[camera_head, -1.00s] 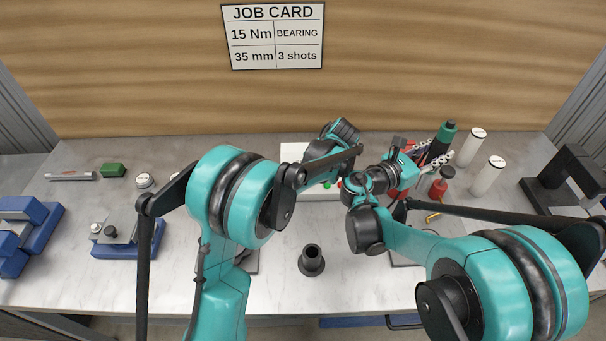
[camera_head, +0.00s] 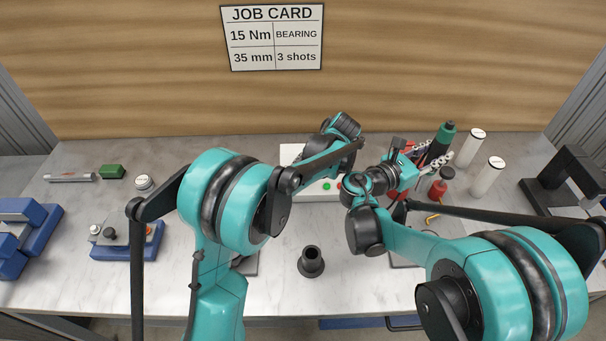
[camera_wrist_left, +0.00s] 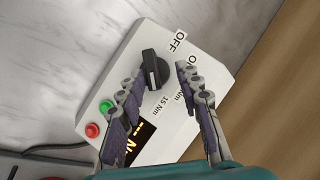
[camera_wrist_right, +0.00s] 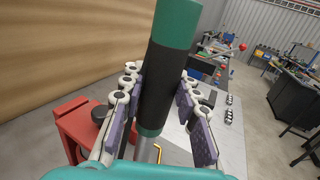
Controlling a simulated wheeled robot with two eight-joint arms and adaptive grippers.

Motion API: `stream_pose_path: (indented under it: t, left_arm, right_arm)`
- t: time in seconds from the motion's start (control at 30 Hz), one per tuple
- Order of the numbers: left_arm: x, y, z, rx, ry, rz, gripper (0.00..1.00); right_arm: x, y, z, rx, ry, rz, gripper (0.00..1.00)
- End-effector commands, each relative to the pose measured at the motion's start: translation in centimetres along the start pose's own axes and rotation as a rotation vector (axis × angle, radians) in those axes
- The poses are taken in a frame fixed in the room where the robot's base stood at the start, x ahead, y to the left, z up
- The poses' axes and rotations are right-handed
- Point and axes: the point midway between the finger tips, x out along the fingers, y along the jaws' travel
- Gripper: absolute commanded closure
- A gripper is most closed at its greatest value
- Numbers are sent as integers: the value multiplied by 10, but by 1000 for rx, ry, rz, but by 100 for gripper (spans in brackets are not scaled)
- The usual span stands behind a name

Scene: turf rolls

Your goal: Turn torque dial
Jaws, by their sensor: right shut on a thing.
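The torque dial (camera_wrist_left: 155,70) is a black knob on a white control box (camera_wrist_left: 144,38), with labels OFF and 15 Nm beside it. My left gripper (camera_wrist_left: 158,76) is open, its fingers on either side of the dial with a visible gap on the right; contact on the left cannot be told. The box shows partly in the head view (camera_head: 291,151), but the dial there is hidden behind my left arm. My right gripper (camera_wrist_right: 160,80) is shut on a black and green driver (camera_wrist_right: 178,22), held upright; it shows in the head view too (camera_head: 446,130).
The box has a green button (camera_wrist_left: 106,105), a red button (camera_wrist_left: 92,130) and a lit orange display (camera_wrist_left: 141,137). A black flanged part (camera_head: 311,263) stands in front. A red bottle (camera_head: 438,187) and white cylinders (camera_head: 488,176) stand at right, near my right gripper.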

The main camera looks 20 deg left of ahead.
Motion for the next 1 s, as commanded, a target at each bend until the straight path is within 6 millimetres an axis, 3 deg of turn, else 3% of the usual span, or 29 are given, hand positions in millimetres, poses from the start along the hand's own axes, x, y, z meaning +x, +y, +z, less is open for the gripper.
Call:
stream_pose_path:
  t: [0.2,0.4,1.0]
  left_arm:
    - [-39,-21,0,0,0,0,66]
    - [-64,-34,0,1,0,0,66]
    - [-75,-31,8,-24,51,7,66]
  right_arm:
    - [0,0,1,0,-1,0,100]
    - [0,0,0,0,-1,0,100]
    - [0,0,-5,0,-1,0,100]
